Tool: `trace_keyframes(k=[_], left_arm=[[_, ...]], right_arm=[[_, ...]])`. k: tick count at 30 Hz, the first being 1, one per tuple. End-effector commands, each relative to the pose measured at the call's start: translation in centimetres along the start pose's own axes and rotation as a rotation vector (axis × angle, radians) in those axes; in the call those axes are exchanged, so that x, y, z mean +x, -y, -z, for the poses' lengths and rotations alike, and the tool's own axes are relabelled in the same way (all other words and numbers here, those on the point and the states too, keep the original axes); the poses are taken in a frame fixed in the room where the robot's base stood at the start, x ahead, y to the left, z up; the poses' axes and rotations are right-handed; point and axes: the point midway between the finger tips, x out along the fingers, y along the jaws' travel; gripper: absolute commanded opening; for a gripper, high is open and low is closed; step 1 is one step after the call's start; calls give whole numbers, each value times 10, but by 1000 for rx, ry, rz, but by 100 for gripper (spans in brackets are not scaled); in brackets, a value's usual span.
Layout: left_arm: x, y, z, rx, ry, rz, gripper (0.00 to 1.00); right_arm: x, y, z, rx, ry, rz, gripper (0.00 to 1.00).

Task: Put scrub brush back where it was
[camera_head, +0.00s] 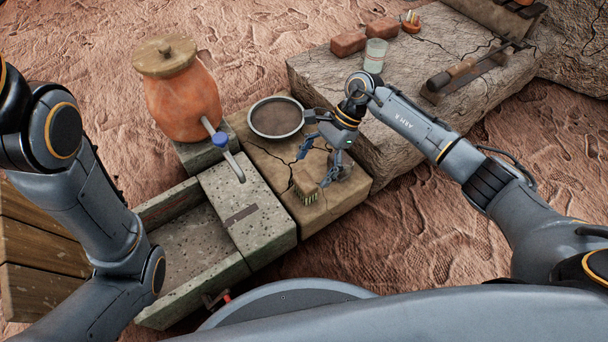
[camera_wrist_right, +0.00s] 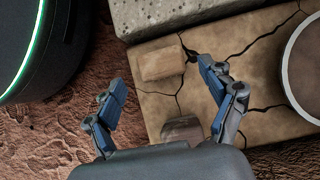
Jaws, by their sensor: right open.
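The scrub brush (camera_head: 306,188), a small wooden block with pale bristles, lies on the cracked tan slab (camera_head: 268,160) next to the grey stone basin. In the right wrist view its plain wooden top (camera_wrist_right: 162,62) shows near the basin's edge. My right gripper (camera_head: 315,165) is open and empty above the slab, just beyond the brush in the head view. In the right wrist view its fingertips (camera_wrist_right: 161,78) stand apart, with the brush in line between them but farther off. My left arm shows at the left; its gripper is out of view.
A sieve-like round pan (camera_head: 276,118) lies on the slab's far end. A brownish lump (camera_wrist_right: 183,130) sits beside the brush.

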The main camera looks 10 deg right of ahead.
Motion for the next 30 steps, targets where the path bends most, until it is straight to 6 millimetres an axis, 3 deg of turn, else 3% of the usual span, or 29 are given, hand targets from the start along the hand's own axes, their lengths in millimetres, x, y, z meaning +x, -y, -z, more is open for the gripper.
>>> trace_keyframes(k=[1,6,15,18,20,23,25,27,29,30], left_arm=[[1,2,-7,-2,18,5,40],[-6,4,-13,-6,40,14,40],[-9,4,-14,-8,44,16,40],[-9,4,-14,-8,44,16,40],[-9,4,-14,-8,44,16,40],[-9,4,-14,-8,44,16,40],[-9,4,-14,-8,45,16,40],[-9,4,-14,-8,45,16,40],[-9,4,-14,-8,45,16,40],[-9,4,-14,-8,45,16,40]], right_arm=[[-13,0,-2,1,-1,0,83],[-31,0,-1,1,0,0,83],[-35,0,0,0,3,0,83],[-34,6,-18,-2,41,20,83],[-34,13,-43,0,101,48,83],[-42,27,-113,14,278,111,83],[-58,33,-176,36,449,144,83],[-83,32,-239,67,635,154,83],[-110,25,-289,98,799,139,83],[-132,18,-320,120,910,116,83]])
